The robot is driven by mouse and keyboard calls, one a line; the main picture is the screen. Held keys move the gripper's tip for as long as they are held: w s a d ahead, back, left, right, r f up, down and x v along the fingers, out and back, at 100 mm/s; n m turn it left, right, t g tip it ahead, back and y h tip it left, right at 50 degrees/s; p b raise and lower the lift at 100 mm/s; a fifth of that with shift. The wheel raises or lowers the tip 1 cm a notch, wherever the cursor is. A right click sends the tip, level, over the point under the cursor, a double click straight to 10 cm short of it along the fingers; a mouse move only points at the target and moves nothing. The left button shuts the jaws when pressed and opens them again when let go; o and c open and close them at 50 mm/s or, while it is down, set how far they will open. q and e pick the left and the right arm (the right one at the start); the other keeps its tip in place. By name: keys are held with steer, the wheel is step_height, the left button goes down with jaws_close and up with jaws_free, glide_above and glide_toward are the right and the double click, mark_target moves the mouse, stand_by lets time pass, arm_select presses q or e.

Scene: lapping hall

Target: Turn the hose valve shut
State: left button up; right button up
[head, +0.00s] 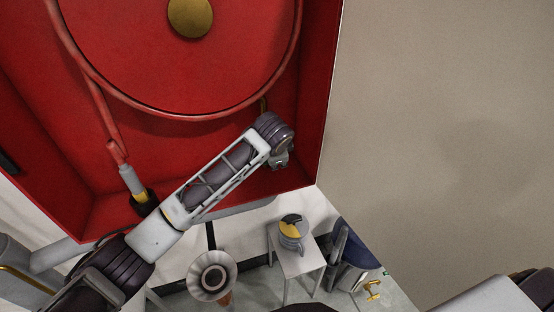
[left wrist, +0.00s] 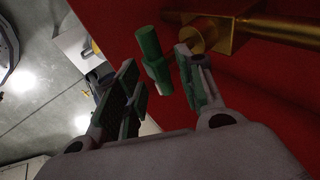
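The hose valve shows in the left wrist view as a brass body (left wrist: 208,32) with a green handle (left wrist: 152,58), in front of the red cabinet wall. My left gripper (left wrist: 160,88) is open, its two green-padded fingers apart. The green handle appears between and just beyond the fingertips; I cannot tell whether either finger touches it. In the head view my left gripper (head: 281,158) is at the lower right inside the red cabinet. My right gripper is out of view.
The red cabinet (head: 318,110) holds a large hose reel (head: 230,75) with a brass hub. A nozzle (head: 132,182) hangs at left. Below are a small white table (head: 300,264) with a yellow-grey jug (head: 291,230) and a round flared object (head: 212,276). A bare wall is at right.

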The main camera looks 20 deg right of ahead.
arm_select(q)
steer(key=v, duration=0.9)
stand_by(0.5)
